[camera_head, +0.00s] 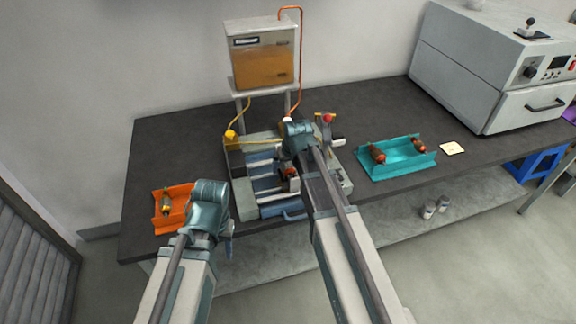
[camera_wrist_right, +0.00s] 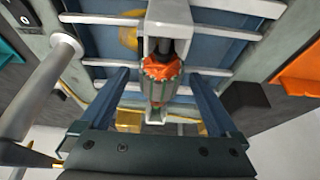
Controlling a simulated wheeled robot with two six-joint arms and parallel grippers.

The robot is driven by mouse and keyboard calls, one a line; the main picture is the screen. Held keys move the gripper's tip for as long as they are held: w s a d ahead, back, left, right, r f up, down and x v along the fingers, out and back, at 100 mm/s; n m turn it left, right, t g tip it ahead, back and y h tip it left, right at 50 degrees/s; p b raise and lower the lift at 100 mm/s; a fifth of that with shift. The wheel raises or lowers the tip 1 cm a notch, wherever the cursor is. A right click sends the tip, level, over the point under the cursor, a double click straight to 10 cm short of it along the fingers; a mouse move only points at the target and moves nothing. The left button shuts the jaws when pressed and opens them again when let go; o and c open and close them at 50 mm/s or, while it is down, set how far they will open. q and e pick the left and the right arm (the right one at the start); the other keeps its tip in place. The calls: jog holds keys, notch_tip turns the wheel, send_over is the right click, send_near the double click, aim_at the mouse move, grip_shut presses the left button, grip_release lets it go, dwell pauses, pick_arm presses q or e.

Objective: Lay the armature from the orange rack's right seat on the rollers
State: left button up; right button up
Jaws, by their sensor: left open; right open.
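The orange rack (camera_head: 160,228) stands at the left end of the bench. One armature (camera_head: 165,203) lies in its left part; my left gripper covers the right part, so I cannot see that seat. My left gripper (camera_head: 208,212) is open beside the rack. My right gripper (camera_head: 296,145) is above the roller machine (camera_head: 245,205). In the right wrist view, an armature (camera_wrist_right: 161,80) with an orange-red winding sits in a grey bracket at the rollers (camera_wrist_right: 215,73). The open fingers stand either side of it, apart from it. It also shows in the head view (camera_head: 291,174).
A teal tray (camera_head: 400,170) with two armatures (camera_head: 377,153) stands to the right of the machine. A tank (camera_head: 263,62) on a stand, with an orange pipe, rises behind it. A large grey cabinet (camera_head: 480,60) fills the back right.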

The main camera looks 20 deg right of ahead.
jog(key=shift+r, duration=0.1)
jog(key=p+v, duration=1.2)
jog(key=v, duration=0.1)
jog(key=shift+r+p, duration=0.3)
jog(key=shift+p, duration=0.1)
jog(key=shift+s, duration=0.1)
jog(key=s+a+f+n+g+b, duration=0.1)
jog(key=s+a+f+g+b, duration=0.1)
jog(key=s+a, duration=0.4)
jog(key=s+a+f+n+g+h+b, duration=0.1)
jog(key=s+a+f+b, duration=0.4)
jog(key=s, duration=0.8)
jog(key=a+f+n+g, duration=0.1)
jog(key=a+g, duration=0.1)
jog(key=shift+a+f+h, duration=0.25)
jog(key=shift+h, duration=0.05)
